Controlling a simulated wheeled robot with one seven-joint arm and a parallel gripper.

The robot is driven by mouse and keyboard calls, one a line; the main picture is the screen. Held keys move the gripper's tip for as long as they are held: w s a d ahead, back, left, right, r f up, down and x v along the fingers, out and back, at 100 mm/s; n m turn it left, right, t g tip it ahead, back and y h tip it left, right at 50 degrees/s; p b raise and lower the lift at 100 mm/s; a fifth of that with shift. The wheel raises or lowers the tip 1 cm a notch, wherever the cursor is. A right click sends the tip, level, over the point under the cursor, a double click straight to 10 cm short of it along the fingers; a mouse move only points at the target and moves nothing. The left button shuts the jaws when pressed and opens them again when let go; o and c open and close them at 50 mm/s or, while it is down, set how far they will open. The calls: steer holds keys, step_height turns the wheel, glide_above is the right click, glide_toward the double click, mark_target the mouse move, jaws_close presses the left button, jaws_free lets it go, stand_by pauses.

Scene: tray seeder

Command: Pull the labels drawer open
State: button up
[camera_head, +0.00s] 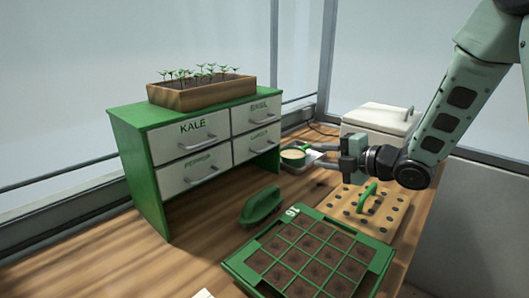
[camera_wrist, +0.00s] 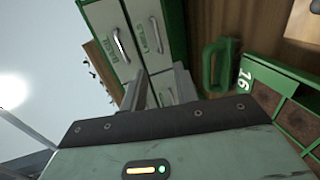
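The labels drawer (camera_head: 257,144) is the lower right drawer of the green and white cabinet (camera_head: 150,180). Its front looks flush with the others, and its grey bar handle (camera_head: 262,150) is bare. The drawer also shows in the wrist view (camera_wrist: 145,25), its handle (camera_wrist: 155,35) beside the LABELS lettering. My gripper (camera_head: 312,156) is to the right of the drawer, apart from the handle, with its fingers pointing left toward the cabinet. The fingers look spread, with nothing visible between them in the wrist view (camera_wrist: 160,88).
A cup of pale contents (camera_head: 293,155) stands near my fingertips. A green seed tray (camera_head: 236,263), a pegboard with a green handle (camera_head: 395,215) and a white lidded box (camera_head: 378,120) stand to the right. A seedling box (camera_head: 205,98) tops the cabinet.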

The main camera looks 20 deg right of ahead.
mark_target(269, 148)
steer(key=p+x, duration=0.3)
steer(key=x, duration=1.4)
steer(key=shift+w+a+p, duration=0.1)
steer(key=shift+a+p, duration=0.1)
steer(key=shift+p, duration=0.1)
jaws_close()
